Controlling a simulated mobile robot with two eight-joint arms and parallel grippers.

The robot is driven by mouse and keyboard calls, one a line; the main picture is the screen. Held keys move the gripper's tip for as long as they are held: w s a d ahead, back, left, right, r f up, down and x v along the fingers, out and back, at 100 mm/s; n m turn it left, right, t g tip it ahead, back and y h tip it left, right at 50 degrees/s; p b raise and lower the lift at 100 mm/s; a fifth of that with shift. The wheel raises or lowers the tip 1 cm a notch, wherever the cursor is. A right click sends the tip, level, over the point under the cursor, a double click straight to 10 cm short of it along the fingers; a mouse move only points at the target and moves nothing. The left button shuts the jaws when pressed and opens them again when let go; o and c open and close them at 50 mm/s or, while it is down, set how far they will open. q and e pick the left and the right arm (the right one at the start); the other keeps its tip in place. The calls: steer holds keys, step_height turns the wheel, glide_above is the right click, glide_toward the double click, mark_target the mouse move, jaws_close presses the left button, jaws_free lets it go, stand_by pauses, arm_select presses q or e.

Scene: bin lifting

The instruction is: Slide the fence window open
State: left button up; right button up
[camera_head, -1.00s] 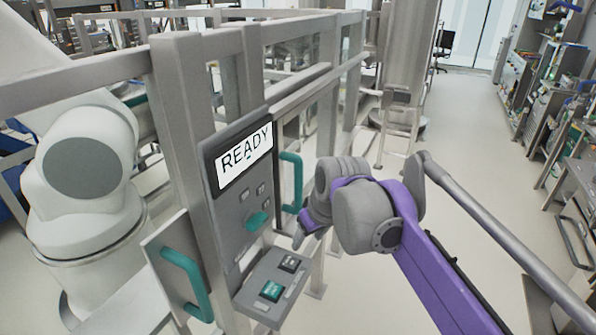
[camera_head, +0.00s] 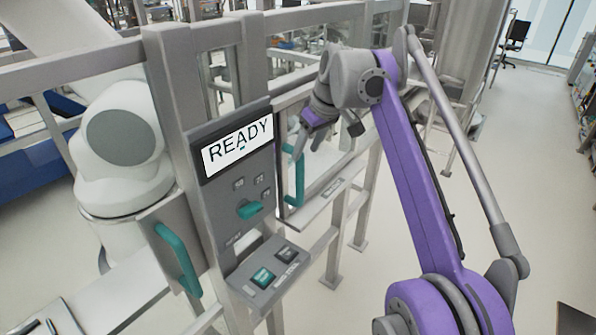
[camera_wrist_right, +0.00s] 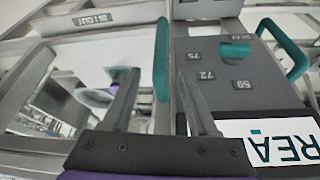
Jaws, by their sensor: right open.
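The fence window (camera_head: 325,150) is a framed opening right of the control panel, with a vertical teal handle (camera_head: 298,188) on its panel-side edge. In the right wrist view the teal handle (camera_wrist_right: 161,60) stands between the lines of the two dark fingers, ahead of the palm. My right gripper (camera_head: 298,143) is open near the upper part of the handle, its fingers pointing down-left toward it. It also shows at the bottom of the wrist view (camera_wrist_right: 158,90). Contact with the handle cannot be told. My left gripper is out of view.
The grey control panel (camera_head: 228,220) beside the window carries a READY display (camera_head: 238,145), a teal knob (camera_head: 250,209) and two buttons below. A second teal handle (camera_head: 178,258) is at lower left. A white robot (camera_head: 125,150) stands behind the fence. The floor at right is clear.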

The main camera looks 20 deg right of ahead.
mark_target(297, 172)
steer(key=b+x, duration=0.1)
steer(key=x, duration=0.8)
steer(key=shift+w+a+f, duration=0.1)
steer(key=shift+f, duration=0.3)
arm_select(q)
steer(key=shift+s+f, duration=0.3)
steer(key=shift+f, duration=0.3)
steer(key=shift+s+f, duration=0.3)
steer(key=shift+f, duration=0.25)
arm_select(e)
jaws_close()
